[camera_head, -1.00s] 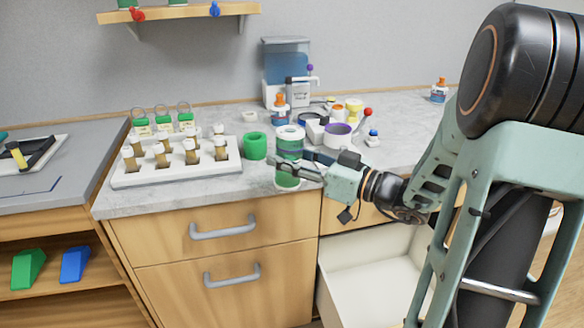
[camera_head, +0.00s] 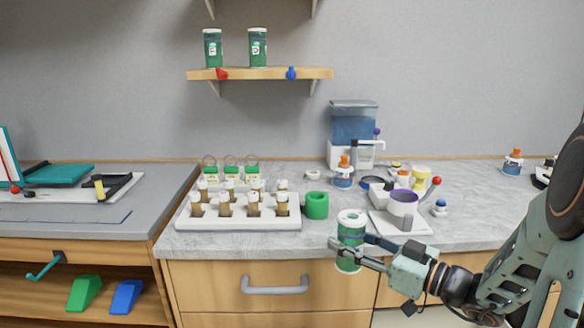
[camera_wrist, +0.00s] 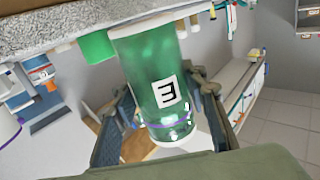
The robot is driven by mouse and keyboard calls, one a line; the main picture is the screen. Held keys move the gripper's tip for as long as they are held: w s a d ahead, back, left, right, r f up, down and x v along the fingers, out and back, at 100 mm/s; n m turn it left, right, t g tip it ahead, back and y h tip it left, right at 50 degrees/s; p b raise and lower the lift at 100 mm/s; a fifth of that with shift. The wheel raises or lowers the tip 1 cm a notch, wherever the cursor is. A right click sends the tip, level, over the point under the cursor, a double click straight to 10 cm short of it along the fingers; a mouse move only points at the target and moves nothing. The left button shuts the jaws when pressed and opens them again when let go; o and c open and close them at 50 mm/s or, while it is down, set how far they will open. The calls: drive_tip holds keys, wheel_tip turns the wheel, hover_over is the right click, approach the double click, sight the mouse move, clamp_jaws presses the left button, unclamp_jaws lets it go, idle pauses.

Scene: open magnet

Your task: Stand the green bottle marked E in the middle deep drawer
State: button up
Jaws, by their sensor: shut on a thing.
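The green bottle (camera_head: 349,231) with a white lid is held about upright by my gripper (camera_head: 347,250), just in front of the counter's front edge. In the wrist view the bottle (camera_wrist: 155,75) is between my two fingers (camera_wrist: 160,118), and its white label with a black E faces that camera. My gripper is shut on it. An open drawer (camera_head: 398,318) shows only as a pale strip at the bottom of the head view, below my gripper. Its inside is mostly out of view.
A closed drawer with a grey handle (camera_head: 274,287) is left of the bottle. On the counter (camera_head: 330,233) stand a white vial rack (camera_head: 238,223), a green cup (camera_head: 317,205) and a white scale with a purple-rimmed cup (camera_head: 403,205). Green bottles stand on the wall shelf (camera_head: 260,73).

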sight(359, 226)
wheel_tip(359, 226, down, 11)
drive_tip(key=s+n+g+y, duration=0.2)
drive_tip(key=r+p, duration=0.8)
drive_tip(key=p, duration=0.3)
drive_tip(key=r+p, duration=0.8)
drive_tip(key=p, duration=0.4)
drive_tip(key=shift+s+a+r+p, duration=0.2)
drive_tip(key=shift+r+p, duration=0.1)
drive_tip(key=shift+r, duration=0.05)
drive_tip(key=shift+w, duration=0.25)
